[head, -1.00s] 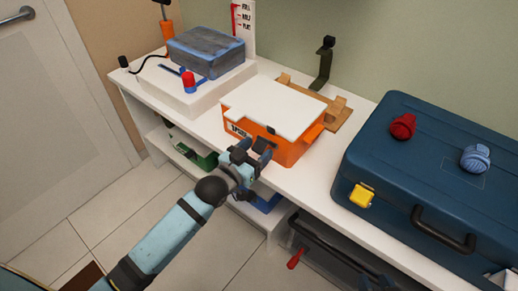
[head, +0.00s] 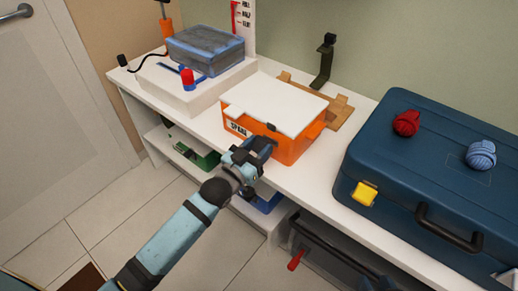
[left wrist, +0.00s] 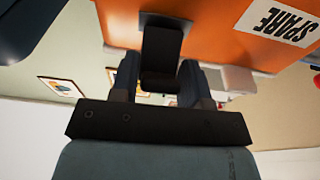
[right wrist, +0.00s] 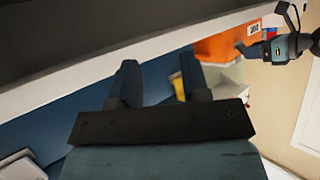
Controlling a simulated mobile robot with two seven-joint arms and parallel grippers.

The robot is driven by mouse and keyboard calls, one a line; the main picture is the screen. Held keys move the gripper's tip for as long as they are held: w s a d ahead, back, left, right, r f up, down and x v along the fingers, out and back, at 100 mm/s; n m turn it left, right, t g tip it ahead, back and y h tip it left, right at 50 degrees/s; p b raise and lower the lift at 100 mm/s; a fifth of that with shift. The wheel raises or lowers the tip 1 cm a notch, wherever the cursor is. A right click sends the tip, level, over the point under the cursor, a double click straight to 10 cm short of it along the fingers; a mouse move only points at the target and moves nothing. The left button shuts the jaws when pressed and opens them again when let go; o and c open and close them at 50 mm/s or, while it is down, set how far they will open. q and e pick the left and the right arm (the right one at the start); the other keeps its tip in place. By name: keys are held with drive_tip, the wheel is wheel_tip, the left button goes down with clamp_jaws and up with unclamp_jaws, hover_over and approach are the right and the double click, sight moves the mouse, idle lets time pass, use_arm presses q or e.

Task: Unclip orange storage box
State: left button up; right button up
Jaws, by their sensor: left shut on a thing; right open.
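The orange storage box (head: 297,150) stands on the white shelf top, its white lid (head: 276,102) lying on it. A "SPARE" label shows on its front, also in the left wrist view (left wrist: 276,20). My left gripper (head: 262,146) is at the box's front face. In the left wrist view its fingers (left wrist: 159,88) are shut on the dark clip (left wrist: 160,52), which hangs against the orange front. In the head view the gripper hides most of the clip. My right gripper (right wrist: 160,80) is open and empty in the right wrist view, away from the box (right wrist: 222,46).
A large blue case (head: 400,160) with a yellow latch (head: 363,193) stands right of the box. Red yarn (head: 406,123) and blue yarn (head: 480,155) lie on it. A wooden piece (head: 340,112) is behind the box. A grey-blue block (head: 206,50) on a white unit is left.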

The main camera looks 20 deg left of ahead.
use_arm(q)
drive_tip(key=shift+f+t+h+b, duration=0.3)
drive_tip(key=shift+f+t+b, duration=0.35)
drive_tip(key=shift+t+b, duration=0.3)
drive_tip(key=shift+s+r, duration=0.1)
drive_tip(key=shift+r, duration=0.05)
use_arm(e)
wheel_tip(320, 180, up, 6)
drive_tip(key=w+a+t+y, duration=0.1)
drive_tip(key=w+a+t, duration=0.1)
drive_tip(key=shift+a+f+t+y, duration=0.25)
drive_tip(key=shift+t+y, duration=0.15)
use_arm(q)
drive_tip(key=o, duration=0.8)
